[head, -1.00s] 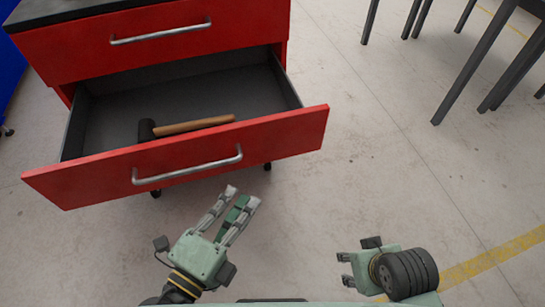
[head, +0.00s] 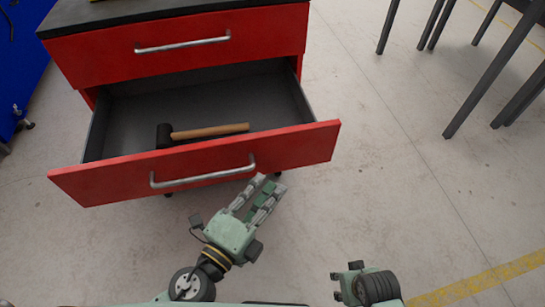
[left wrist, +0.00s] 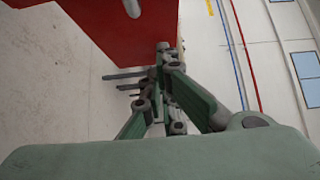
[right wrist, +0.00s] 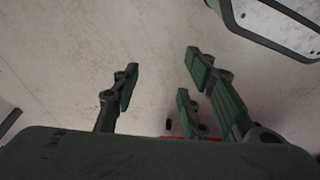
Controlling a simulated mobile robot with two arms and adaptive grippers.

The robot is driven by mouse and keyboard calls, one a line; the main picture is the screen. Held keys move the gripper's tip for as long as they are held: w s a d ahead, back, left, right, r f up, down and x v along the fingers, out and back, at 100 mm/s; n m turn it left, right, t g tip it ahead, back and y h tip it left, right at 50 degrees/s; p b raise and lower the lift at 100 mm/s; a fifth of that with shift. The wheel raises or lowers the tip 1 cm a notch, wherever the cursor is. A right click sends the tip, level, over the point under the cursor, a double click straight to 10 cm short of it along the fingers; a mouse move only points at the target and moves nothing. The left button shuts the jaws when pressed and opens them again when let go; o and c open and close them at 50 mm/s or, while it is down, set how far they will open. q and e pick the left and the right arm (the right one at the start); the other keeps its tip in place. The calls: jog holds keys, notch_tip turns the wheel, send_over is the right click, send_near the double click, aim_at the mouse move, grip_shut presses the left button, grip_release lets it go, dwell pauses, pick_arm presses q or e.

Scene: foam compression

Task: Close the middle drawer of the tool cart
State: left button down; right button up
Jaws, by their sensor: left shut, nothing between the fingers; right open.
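The red tool cart (head: 190,47) has its middle drawer (head: 300,150) pulled well out. Its silver bar handle (head: 203,176) runs across the red front. A hammer (head: 209,131) with a wooden handle and dark head lies inside. My left gripper (head: 268,184) is shut and empty, its tips at the lower edge of the drawer front, right of the handle; I cannot tell whether they touch. The left wrist view shows the red front (left wrist: 112,30) just beyond the fingers. My right gripper (head: 336,288) is open and empty, low in the head view, away from the cart.
The drawer above (head: 180,55) is closed, under a dark top. A blue cabinet (head: 20,65) stands at the far left. Dark table legs (head: 490,70) stand at the upper right. The floor between them and the cart is clear. A yellow line (head: 480,283) crosses the lower right.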

aim_at(284, 143)
pick_arm(q)
jog(key=w+p, duration=0.2)
jog(key=w, duration=0.5)
jog(key=shift+w+d, duration=0.25)
jog(key=shift+d, duration=0.2)
pick_arm(e)
jog(key=s+f, duration=0.3)
jog(key=f, duration=0.5)
jog(key=shift+s+d+g, duration=0.25)
jog(key=shift+s+g, duration=0.05)
jog(key=shift+s, duration=0.05)
jog(key=shift+f, duration=0.1)
